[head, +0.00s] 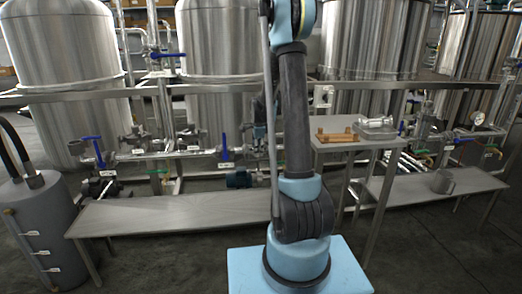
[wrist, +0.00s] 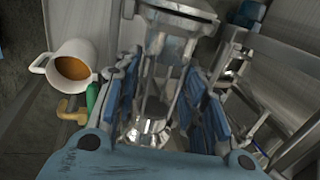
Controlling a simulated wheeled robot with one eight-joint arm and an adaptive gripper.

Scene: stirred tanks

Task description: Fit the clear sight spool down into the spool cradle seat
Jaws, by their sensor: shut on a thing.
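In the wrist view, my gripper (wrist: 163,98) has its blue finger pads shut on the clear sight spool (wrist: 150,128). The spool has a see-through body with thin rods and a shiny metal flange at each end. A brown cradle-like block (head: 337,136) stands on the small raised table. A grey metallic fitting (head: 375,126) stands to its right. I cannot tell which of the two is the spool cradle seat.
The raised table (head: 340,146) stands right of my arm. Tanks, pipes and valves line the back. The left bench (head: 170,212) is clear.

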